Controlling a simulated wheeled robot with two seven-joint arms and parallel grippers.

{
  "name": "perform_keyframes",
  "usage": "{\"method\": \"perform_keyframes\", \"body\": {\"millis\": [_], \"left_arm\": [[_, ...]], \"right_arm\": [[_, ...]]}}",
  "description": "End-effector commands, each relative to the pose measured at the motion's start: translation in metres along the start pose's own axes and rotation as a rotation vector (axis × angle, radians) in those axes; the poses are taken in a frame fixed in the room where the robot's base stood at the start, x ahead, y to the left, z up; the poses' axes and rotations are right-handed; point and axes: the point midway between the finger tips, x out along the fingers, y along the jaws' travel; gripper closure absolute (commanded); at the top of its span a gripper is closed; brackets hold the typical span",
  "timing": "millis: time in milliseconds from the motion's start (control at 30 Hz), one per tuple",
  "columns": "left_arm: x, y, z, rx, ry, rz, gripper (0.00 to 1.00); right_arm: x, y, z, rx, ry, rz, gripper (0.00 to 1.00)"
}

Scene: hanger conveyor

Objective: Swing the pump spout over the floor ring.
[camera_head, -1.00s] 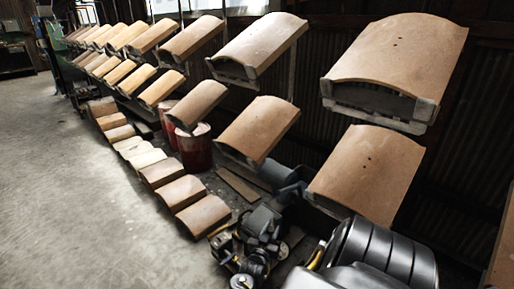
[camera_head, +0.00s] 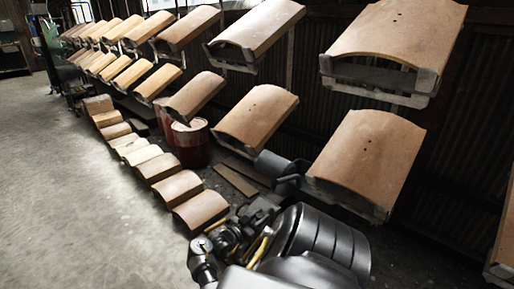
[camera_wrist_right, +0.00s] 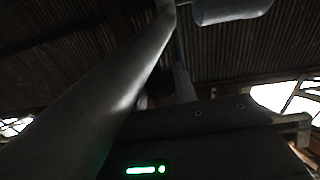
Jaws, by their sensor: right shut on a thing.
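My right gripper (camera_head: 262,208) is low at the bottom centre of the head view, dark against the shadowed floor. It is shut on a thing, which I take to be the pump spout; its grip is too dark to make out. A grey cylindrical part (camera_head: 273,164), likely of the pump, stands just beyond it under the hanging tiles. In the right wrist view a long grey tapering bar (camera_wrist_right: 105,95) runs up from lower left, and a pale grey cylinder (camera_wrist_right: 232,11) shows at the top. I cannot make out the floor ring. My left gripper is not in view.
Rows of curved tan tiles (camera_head: 256,116) hang on frames above and beside my right arm. More tiles (camera_head: 201,209) lie in a line on the floor. A red drum (camera_head: 192,149) stands behind them. Open concrete floor (camera_head: 75,200) lies to the left.

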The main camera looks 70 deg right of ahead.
Motion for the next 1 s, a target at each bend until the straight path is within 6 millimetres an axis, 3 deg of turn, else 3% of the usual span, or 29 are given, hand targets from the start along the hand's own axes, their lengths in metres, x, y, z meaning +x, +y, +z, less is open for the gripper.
{"method": "perform_keyframes", "body": {"millis": [267, 300, 433, 767, 1000], "left_arm": [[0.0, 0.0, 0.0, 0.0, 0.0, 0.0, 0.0], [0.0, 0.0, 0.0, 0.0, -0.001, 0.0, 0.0], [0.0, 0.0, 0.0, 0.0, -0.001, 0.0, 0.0], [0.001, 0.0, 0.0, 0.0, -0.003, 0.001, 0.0], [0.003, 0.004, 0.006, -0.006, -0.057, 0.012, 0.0]], "right_arm": [[0.001, 0.002, 0.0, -0.002, 0.0, 0.005, 1.0], [0.001, 0.002, 0.0, -0.002, 0.0, 0.005, 0.67], [0.0, 0.001, 0.0, -0.001, 0.0, 0.003, 0.5], [-0.004, -0.001, 0.0, 0.0, -0.001, -0.001, 0.5], [-0.042, 0.001, 0.0, 0.0, -0.003, 0.0, 0.5]]}}
